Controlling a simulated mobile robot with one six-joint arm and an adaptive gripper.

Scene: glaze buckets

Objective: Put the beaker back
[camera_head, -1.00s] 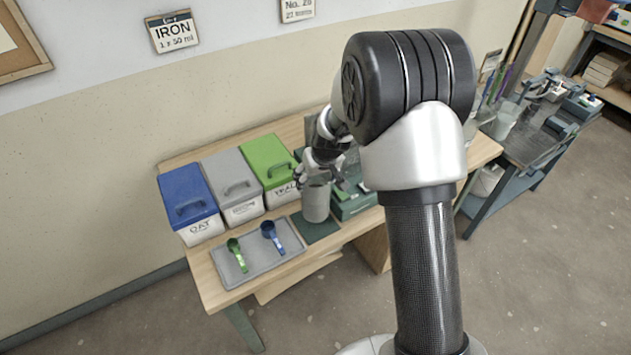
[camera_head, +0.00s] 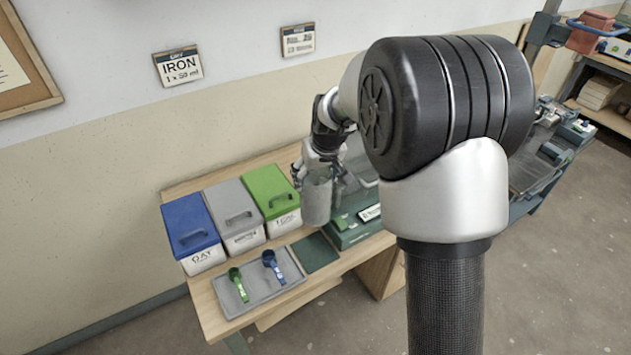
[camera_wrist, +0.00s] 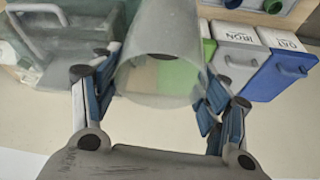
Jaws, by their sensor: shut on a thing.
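The beaker (camera_head: 317,203) is a pale, translucent cylinder, held upright or nearly so above the table. My gripper (camera_head: 316,176) is shut on it. In the wrist view the beaker (camera_wrist: 160,85) sits between the blue-padded fingers of my gripper (camera_wrist: 150,95), and it looks empty. A flat dark green mat (camera_head: 316,252) lies bare on the table just below and in front of the beaker. The green scale-like device (camera_head: 352,232) stands right of the mat.
Blue (camera_head: 190,225), grey (camera_head: 233,210) and green (camera_head: 270,192) lidded bins stand in a row at the left. A grey tray (camera_head: 257,296) with a green scoop (camera_head: 238,284) and a blue scoop (camera_head: 272,265) lies in front of them. My arm hides part of the table's right side.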

